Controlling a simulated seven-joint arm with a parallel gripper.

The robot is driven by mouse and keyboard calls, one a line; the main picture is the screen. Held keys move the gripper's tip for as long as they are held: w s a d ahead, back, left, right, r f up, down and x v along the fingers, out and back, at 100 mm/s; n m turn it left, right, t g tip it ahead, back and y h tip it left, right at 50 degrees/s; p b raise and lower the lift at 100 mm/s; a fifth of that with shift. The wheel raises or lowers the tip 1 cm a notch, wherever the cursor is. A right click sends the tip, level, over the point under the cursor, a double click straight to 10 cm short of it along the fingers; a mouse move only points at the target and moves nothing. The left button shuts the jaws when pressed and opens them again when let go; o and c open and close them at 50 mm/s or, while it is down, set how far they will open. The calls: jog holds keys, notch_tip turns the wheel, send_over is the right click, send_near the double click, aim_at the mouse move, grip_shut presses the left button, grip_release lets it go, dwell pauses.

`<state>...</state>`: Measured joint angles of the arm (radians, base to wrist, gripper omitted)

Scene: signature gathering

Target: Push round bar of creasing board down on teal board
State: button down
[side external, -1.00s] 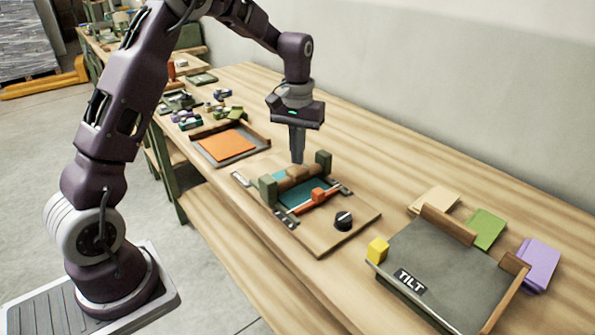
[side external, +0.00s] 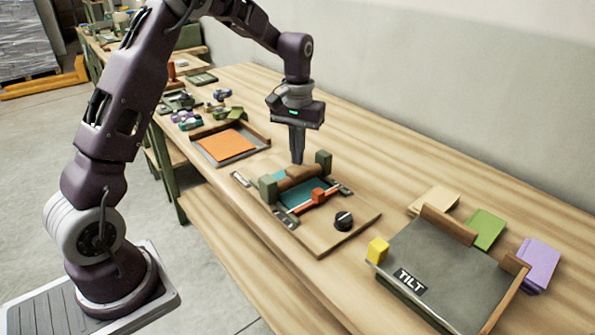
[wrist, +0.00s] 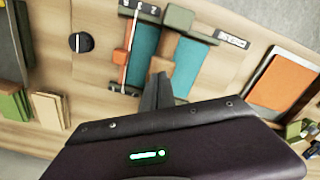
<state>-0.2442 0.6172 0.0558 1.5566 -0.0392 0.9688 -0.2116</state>
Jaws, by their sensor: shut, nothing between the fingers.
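The creasing board (side external: 325,235) is a wooden panel on the bench, also in the wrist view (wrist: 95,62). The teal board (side external: 305,193) lies across it and shows on both sides of the round bar in the wrist view (wrist: 142,52). The brown round bar (side external: 298,177) spans between two green posts, above the teal board; in the wrist view (wrist: 166,52) my fingers hide part of it. My gripper (side external: 298,161) is shut and empty, pointing down, its tips at the bar near its middle. It also shows in the wrist view (wrist: 161,78). I cannot tell whether the tips touch the bar.
An orange slider (side external: 318,195) on a rail and a black knob (side external: 343,220) sit on the panel. A tray with an orange sheet (side external: 226,145) is to the left. A grey TILT platform (side external: 440,265) with a yellow block (side external: 377,250) is at the right.

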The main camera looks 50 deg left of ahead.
aim_at(297, 168)
jog(key=shift+f, duration=1.4)
dwell(0.4)
jog(key=shift+r, duration=3.55)
